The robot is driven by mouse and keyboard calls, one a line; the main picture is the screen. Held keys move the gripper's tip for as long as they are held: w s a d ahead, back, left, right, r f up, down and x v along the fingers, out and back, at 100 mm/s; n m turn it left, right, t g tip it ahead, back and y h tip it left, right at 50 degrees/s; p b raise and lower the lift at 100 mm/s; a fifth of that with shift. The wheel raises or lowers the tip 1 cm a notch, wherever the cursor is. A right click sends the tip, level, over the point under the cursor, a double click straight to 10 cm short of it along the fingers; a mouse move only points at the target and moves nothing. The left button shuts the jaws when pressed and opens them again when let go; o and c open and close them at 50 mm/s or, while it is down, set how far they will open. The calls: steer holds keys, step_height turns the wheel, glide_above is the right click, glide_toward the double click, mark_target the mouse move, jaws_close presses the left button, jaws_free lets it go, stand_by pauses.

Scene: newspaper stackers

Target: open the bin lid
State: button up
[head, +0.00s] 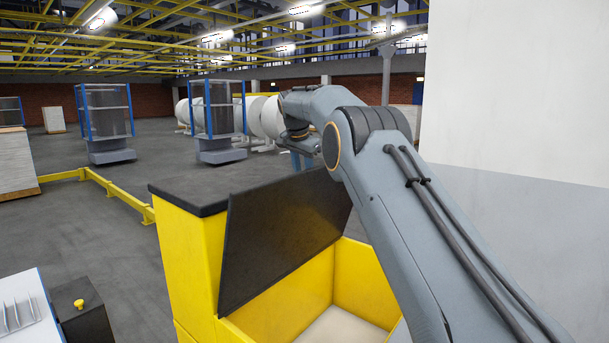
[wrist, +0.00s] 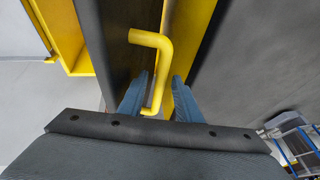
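The yellow bin (head: 186,255) stands in front of me, with its black lid (head: 280,235) raised steeply. The bin's interior shows beneath the lid, with a pale bottom (head: 345,333). In the wrist view, a bent yellow handle (wrist: 163,58) stands beside the dark lid panel (wrist: 104,40). My gripper (wrist: 158,80) has its two blue-grey fingers apart, one on each side of the handle, with narrow gaps visible. In the head view, my arm reaches over the bin's right side, and the fingertips are mostly hidden behind the lid and arm.
A white and grey wall (head: 520,140) stands close on the right. A dark box with a yellow button (head: 79,303) is at lower left. A yellow floor rail (head: 110,188) runs left of the bin. Blue-framed racks (head: 105,115) stand farther back, with open floor between.

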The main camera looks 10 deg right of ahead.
steer(key=b+v, duration=0.2)
steer(key=v, duration=0.5)
steer(key=shift+s+r+b, duration=0.2)
steer(key=shift+r+b, duration=0.1)
steer(key=shift+r, duration=0.05)
